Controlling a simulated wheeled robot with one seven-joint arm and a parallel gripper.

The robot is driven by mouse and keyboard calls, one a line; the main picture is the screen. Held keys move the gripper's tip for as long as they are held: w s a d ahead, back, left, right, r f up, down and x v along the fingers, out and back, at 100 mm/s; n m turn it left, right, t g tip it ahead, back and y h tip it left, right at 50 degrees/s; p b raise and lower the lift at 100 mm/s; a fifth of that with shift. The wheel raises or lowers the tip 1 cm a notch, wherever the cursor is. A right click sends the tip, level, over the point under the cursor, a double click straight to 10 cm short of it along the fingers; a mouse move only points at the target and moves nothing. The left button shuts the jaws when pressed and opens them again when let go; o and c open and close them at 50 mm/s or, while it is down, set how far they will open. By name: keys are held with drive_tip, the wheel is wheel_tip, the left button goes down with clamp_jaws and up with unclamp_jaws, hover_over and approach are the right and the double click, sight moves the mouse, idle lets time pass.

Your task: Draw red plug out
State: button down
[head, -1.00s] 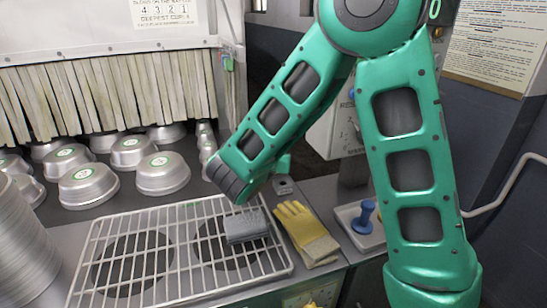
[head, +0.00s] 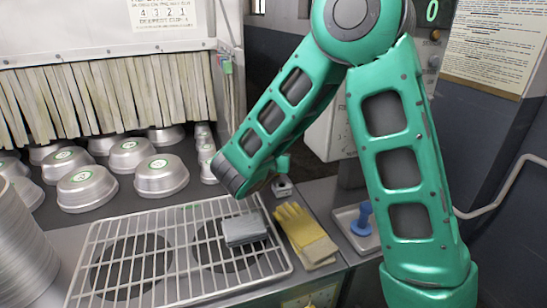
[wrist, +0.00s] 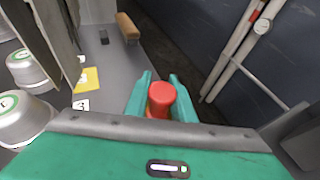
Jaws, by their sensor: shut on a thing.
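The red plug (wrist: 161,98) is in the wrist view, between the two green fingers of my gripper (wrist: 160,92). The fingers are shut on it, one on each side, with its rounded red top showing. Its lower part is hidden, so I cannot tell whether it still sits in a hole. In the head view my arm's end hides the plug, and only a bit of my green gripper (head: 281,166) shows, just behind a small grey block (head: 283,188) on the counter.
A wire rack (head: 120,225) with a grey block-like item (head: 245,229) lies in front. Yellow gloves (head: 305,235) and a tray with a blue plug (head: 362,218) are to the right. Metal pans (head: 160,175) stand at left before a strip curtain (head: 110,95). A wooden-handled brush (wrist: 128,27) lies beyond the gripper.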

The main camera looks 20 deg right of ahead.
drive_tip(key=shift+r, duration=0.8)
idle(0.6)
drive_tip(key=shift+r, duration=1.85)
